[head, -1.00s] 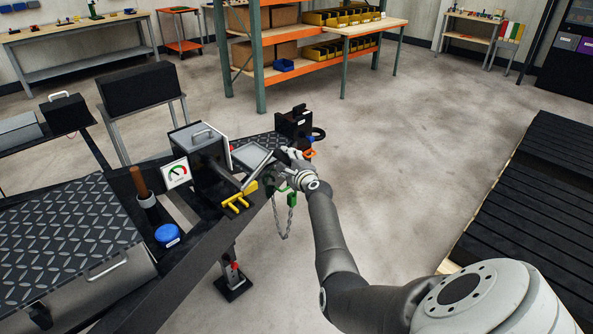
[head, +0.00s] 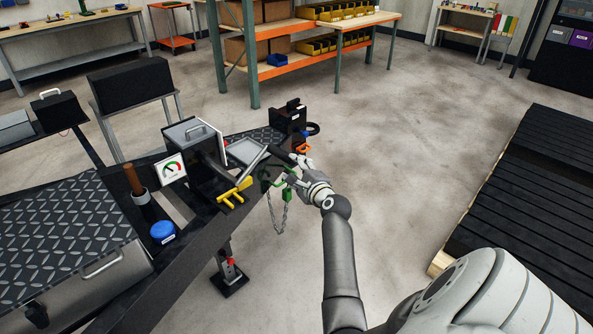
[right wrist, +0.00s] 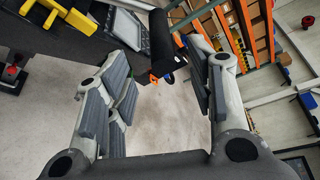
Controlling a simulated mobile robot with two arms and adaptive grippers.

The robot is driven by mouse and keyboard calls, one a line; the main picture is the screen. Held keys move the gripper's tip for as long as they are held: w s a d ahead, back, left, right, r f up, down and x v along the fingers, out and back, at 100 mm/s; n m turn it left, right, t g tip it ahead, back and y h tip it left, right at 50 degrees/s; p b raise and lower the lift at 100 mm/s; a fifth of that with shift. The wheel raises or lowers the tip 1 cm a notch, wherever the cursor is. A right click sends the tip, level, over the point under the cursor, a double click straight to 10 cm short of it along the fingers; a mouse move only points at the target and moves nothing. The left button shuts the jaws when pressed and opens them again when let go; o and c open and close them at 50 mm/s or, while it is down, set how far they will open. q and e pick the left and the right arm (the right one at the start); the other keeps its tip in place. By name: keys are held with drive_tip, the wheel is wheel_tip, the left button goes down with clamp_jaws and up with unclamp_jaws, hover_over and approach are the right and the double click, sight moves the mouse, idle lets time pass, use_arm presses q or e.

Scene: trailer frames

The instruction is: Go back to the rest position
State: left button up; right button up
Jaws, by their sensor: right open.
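My right gripper (head: 293,172) is at the right end of the trailer frame (head: 205,245) in the head view, beside a black handle and a green part (head: 287,194) with a hanging chain (head: 278,215). In the right wrist view my right gripper (right wrist: 160,92) has its grey padded fingers spread wide, with bare floor between them. A black cylindrical handle (right wrist: 160,38) and an orange piece (right wrist: 154,77) show beyond the fingertips. Nothing is held. My left gripper is not in view.
On the frame are a yellow handle (head: 234,192), a gauge (head: 170,169), a blue cap (head: 162,231) and a grey box (head: 193,133). A dark slatted platform (head: 530,200) lies at right. The concrete floor (head: 400,140) between is clear.

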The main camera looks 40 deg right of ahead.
idle(0.7)
